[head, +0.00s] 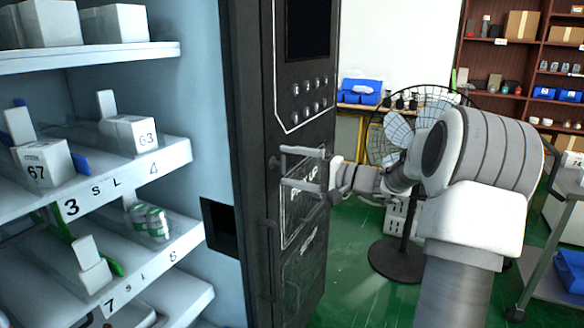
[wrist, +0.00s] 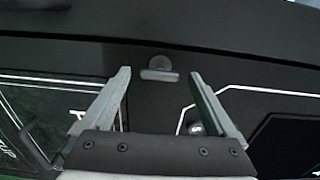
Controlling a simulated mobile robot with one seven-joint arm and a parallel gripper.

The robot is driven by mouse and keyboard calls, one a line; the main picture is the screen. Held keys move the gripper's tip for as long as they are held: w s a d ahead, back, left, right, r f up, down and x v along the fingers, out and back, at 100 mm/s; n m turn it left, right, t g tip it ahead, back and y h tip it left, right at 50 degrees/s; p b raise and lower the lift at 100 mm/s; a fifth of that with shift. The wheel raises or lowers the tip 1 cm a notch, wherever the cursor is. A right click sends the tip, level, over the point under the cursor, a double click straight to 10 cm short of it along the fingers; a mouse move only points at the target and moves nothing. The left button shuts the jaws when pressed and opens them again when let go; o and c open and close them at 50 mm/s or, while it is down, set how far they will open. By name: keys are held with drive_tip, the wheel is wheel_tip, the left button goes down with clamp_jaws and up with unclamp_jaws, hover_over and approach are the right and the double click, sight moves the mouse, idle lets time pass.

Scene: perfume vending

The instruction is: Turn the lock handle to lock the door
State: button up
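The lock handle (wrist: 158,72) is a small grey knob with a flat bar, on the dark face of the vending machine door (head: 300,250). In the head view it shows as a small knob (head: 273,162) just left of my fingertips. My gripper (head: 284,166) is open and empty, with its fingers pointing at the door face. In the wrist view the handle lies between the tips of my gripper (wrist: 160,76), with a gap on each side. The bar lies crosswise in that view. I cannot tell how far the tips are from the door face.
A long vertical pull handle (head: 268,260) is below my gripper, and button rows (head: 308,100) are above. Stocked shelves (head: 100,180) fill the cabinet at left. A standing fan (head: 400,140) is behind my arm.

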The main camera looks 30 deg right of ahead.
drive_tip(key=shift+d, duration=0.1)
drive_tip(key=p+v, duration=0.2)
drive_tip(key=v, duration=1.5)
drive_tip(key=shift+s, duration=0.1)
